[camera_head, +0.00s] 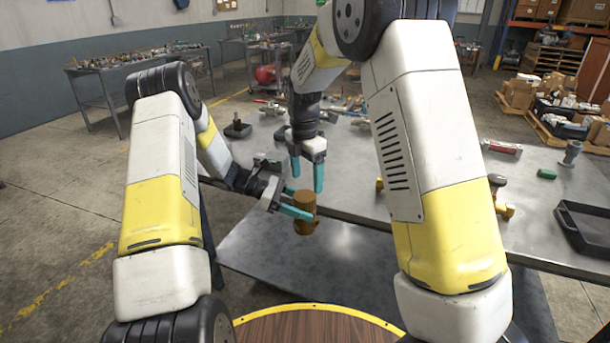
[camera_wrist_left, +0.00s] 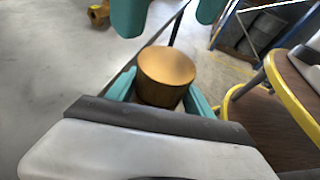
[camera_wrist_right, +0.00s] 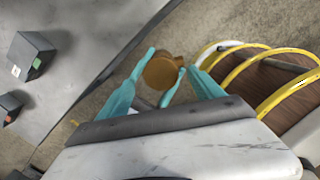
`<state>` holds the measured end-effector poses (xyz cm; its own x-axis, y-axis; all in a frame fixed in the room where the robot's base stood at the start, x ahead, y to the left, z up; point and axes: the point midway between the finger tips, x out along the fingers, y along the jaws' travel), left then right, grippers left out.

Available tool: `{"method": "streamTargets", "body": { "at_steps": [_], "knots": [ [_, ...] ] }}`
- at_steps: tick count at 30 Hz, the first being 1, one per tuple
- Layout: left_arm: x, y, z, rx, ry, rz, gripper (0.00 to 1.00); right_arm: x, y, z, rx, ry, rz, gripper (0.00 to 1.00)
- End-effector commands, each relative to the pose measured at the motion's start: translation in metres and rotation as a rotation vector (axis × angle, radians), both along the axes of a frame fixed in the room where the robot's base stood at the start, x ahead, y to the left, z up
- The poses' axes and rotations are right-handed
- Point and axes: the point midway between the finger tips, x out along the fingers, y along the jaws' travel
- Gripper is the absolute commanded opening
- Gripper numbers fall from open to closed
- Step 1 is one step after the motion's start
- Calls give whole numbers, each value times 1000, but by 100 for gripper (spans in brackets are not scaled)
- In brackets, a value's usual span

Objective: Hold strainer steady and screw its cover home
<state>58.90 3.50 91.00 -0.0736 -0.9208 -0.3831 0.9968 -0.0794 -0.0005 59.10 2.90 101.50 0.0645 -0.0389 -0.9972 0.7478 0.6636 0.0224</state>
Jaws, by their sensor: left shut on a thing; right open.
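The strainer (camera_head: 304,224) is a brass-brown cylinder held upright in front of the table edge, with a side bulge low down. Its round, flat top (camera_wrist_left: 168,66) fills the middle of the left wrist view and also shows in the right wrist view (camera_wrist_right: 160,71). I cannot tell whether this top is a separate cover. My left gripper (camera_head: 297,202) is shut around the strainer from the side. My right gripper (camera_head: 306,176) points down just above the top, its fingers open and apart from it. Its fingers also show in the left wrist view (camera_wrist_left: 170,14).
The grey metal table (camera_head: 350,180) carries a black tray (camera_head: 583,228), a green item (camera_head: 547,173), a grey fitting (camera_head: 571,152) and yellow brass fittings (camera_head: 504,205). A dark box (camera_wrist_right: 30,57) shows in the right wrist view. Clear floor lies left of the arms.

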Motion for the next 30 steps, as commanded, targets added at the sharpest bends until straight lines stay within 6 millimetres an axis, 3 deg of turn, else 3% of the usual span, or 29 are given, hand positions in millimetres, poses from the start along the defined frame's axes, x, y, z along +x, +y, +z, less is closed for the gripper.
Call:
{"method": "streamTargets", "body": {
  "at_steps": [6,11,24,30],
  "knots": [
    [0,-1,1,-3,-2,-1,0,-1,3,4,15,48,331,76],
    [0,-1,1,-3,-2,-1,0,-2,4,5,23,64,461,76],
    [0,-1,1,-3,-2,-1,0,-2,4,5,27,68,499,76],
    [0,-1,1,-2,-2,-1,0,-3,5,-12,25,70,499,76]
  ]
}}
